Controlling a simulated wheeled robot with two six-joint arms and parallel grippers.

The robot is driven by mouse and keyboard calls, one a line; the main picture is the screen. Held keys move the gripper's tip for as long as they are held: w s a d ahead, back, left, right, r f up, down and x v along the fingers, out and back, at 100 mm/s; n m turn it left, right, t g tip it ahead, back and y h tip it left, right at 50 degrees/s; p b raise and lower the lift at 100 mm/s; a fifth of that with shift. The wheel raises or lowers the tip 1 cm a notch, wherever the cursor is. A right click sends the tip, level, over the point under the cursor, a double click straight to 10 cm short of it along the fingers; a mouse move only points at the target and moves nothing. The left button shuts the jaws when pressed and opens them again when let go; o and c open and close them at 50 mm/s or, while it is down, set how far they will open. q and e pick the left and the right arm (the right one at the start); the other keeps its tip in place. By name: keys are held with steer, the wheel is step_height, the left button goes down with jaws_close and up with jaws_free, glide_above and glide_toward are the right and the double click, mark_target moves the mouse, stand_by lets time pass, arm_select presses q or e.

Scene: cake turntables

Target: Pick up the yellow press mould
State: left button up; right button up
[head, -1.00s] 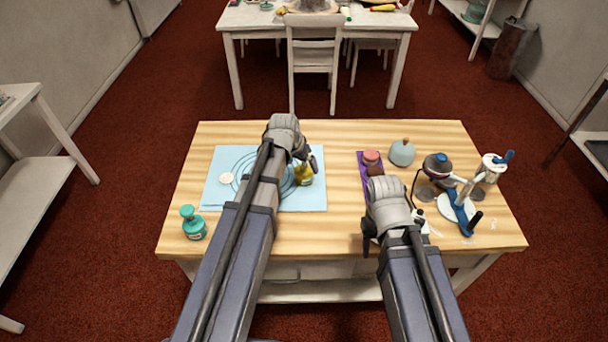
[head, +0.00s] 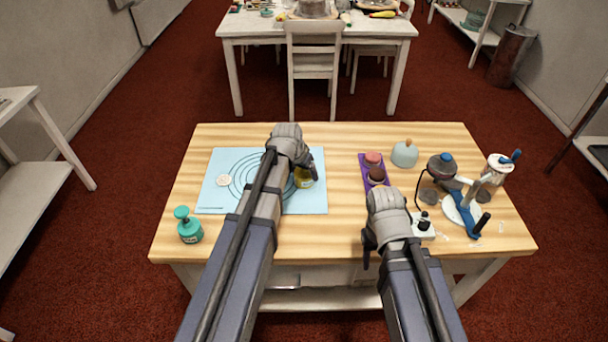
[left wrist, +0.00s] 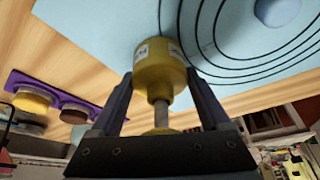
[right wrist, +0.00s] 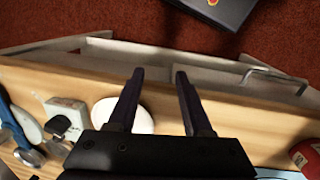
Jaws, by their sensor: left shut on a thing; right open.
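The yellow press mould (head: 304,178) is at the right part of the blue mat in the head view. It is a squat yellow cylinder with a grey stem and a yellow knob in the left wrist view (left wrist: 160,70). My left gripper (head: 312,166) is shut on it, one finger on each side in the left wrist view (left wrist: 160,95). I cannot tell whether its base touches the mat. My right gripper (head: 369,250) is open and empty near the table's front edge; its fingers stand apart in the right wrist view (right wrist: 158,90).
The blue mat (head: 212,200) carries drawn rings and a pale round disc (head: 223,180). A teal bottle (head: 189,226) stands front left. A purple tray (head: 364,166) holds small round items. A pale blue domed thing (head: 405,155) and a blue-handled device (head: 468,218) stand to the right.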

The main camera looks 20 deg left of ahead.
arm_select(q)
steer(key=c, duration=0.9)
steer(key=shift+r, duration=0.15)
step_height(320, 180, up, 10)
steer(key=p, duration=1)
